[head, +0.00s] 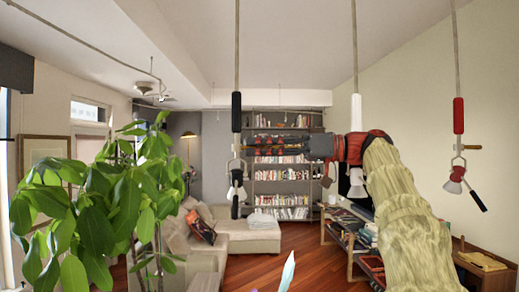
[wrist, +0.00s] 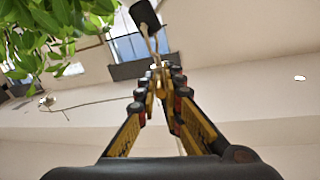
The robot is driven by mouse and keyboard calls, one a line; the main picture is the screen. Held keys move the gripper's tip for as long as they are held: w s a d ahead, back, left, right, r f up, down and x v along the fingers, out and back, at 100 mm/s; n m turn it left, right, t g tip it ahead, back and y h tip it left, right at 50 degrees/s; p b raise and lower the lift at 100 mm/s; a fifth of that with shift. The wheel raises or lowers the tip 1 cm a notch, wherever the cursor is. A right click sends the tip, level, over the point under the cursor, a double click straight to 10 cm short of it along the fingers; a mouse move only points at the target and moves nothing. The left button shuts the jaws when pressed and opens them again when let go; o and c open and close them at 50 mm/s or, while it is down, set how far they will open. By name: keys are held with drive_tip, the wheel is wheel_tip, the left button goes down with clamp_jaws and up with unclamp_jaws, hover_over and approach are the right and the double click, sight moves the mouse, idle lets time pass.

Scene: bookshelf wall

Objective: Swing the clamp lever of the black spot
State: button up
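The black spot (head: 236,112) hangs on a cord left of centre in the head view, with a thin metal frame and a small lamp (head: 236,190) below its black cylinder. My gripper (head: 247,146) reaches in from the right at the height of that frame. Its fingers hide most of the clamp lever. In the wrist view my gripper (wrist: 160,72) has its fingertips close together, with a narrow tan piece between them that appears to be the lever. A black part of the spot (wrist: 145,13) on thin rods shows just beyond the tips.
A white spot (head: 356,112) hangs behind my arm, and a red spot (head: 459,115) hangs farther right. A leafy plant (head: 100,215) stands at left. The sofa (head: 245,222) and bookshelf (head: 281,185) are farther back. Air around the black spot's left side is free.

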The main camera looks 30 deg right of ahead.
drive_tip(key=o, duration=0.5)
drive_tip(key=shift+v, duration=3.75)
